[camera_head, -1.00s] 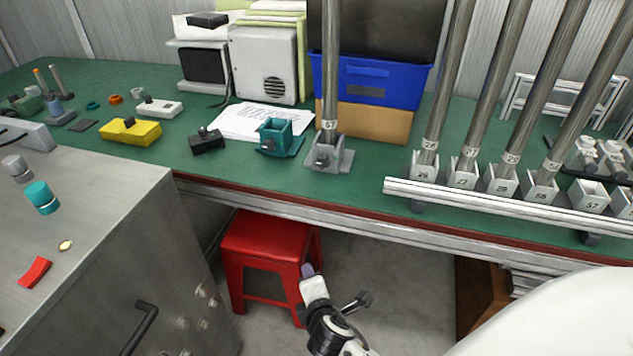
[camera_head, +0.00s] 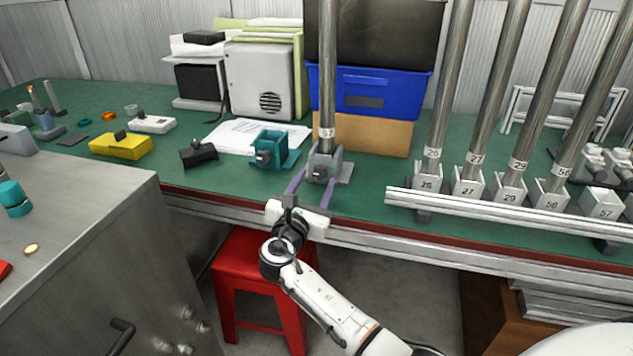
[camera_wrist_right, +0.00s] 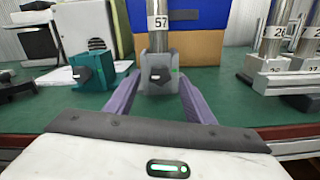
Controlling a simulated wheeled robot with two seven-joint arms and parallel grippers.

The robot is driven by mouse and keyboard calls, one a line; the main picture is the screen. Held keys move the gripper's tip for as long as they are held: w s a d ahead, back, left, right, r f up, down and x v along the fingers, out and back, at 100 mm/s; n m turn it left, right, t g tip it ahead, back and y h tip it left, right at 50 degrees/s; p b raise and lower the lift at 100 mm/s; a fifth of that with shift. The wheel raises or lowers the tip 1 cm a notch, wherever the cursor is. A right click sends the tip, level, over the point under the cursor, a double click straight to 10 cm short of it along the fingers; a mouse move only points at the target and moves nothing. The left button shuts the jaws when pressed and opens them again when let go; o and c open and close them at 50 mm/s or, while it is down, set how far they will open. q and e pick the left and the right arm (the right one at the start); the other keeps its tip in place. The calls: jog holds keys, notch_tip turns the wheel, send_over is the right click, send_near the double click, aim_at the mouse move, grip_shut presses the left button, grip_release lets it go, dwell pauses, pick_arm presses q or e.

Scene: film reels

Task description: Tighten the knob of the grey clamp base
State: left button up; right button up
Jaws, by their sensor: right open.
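The grey clamp base (camera_head: 337,168) stands on the green bench top with a metal pole (camera_head: 327,80) upright in it. Its dark knob (camera_wrist_right: 157,73) faces me in the right wrist view. My right gripper (camera_head: 313,184) is open in front of the clamp base. Its two purple fingers (camera_wrist_right: 158,98) point at the base, one to each side of the knob. I cannot tell whether they touch anything. My left gripper is not in view.
A teal clamp base (camera_head: 268,150) stands close to the left of the grey one. A rail with several numbered poles (camera_head: 470,195) is to the right. A blue bin (camera_head: 375,92) on a cardboard box is behind. A red stool (camera_head: 240,270) is below the bench edge.

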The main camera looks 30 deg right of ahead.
jog(key=shift+x, duration=1)
jog(key=shift+c, duration=0.5)
jog(key=c, duration=1)
